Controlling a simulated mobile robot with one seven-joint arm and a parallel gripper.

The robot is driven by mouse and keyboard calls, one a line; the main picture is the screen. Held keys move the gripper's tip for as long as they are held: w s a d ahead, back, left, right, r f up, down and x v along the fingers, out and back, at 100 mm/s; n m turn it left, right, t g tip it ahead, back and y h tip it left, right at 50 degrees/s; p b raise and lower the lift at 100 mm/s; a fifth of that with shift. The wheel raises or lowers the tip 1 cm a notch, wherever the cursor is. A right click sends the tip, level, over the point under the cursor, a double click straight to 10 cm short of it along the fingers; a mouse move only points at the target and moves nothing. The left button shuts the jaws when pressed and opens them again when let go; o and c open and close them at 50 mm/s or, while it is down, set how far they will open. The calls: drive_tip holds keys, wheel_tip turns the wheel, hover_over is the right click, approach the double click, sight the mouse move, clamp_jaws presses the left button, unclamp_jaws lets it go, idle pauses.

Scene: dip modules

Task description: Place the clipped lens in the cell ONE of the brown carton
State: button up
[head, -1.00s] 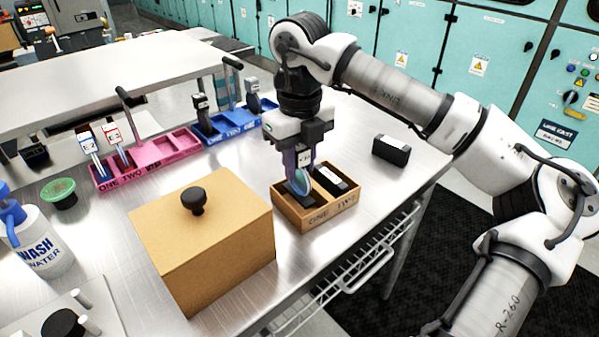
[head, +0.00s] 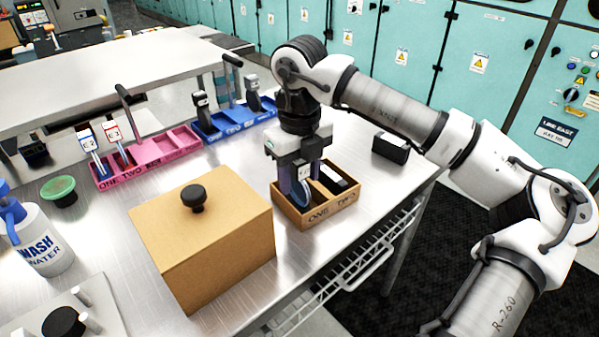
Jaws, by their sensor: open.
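The brown carton (head: 320,217) stands near the table's front edge, with ONE and TWO written on its near wall. The clipped lens (head: 303,193), a bluish disc in a clip, is upright in cell ONE on the left, low between the carton's walls. My gripper (head: 299,178) points straight down over cell ONE, with its open fingers around the clip's upper part. The fingers hide much of the clip, and I cannot see whether the lens touches the cell floor.
A black block with a white label (head: 334,180) lies in cell TWO. A cardboard box with a black knob (head: 215,240) stands close at left. Another black block (head: 391,149) lies at right. Pink (head: 150,153) and blue (head: 232,122) racks stand behind.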

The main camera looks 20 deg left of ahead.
wheel_tip(320, 180, up, 12)
drive_tip(key=shift+r+b, duration=0.15)
drive_tip(key=shift+b, duration=0.2)
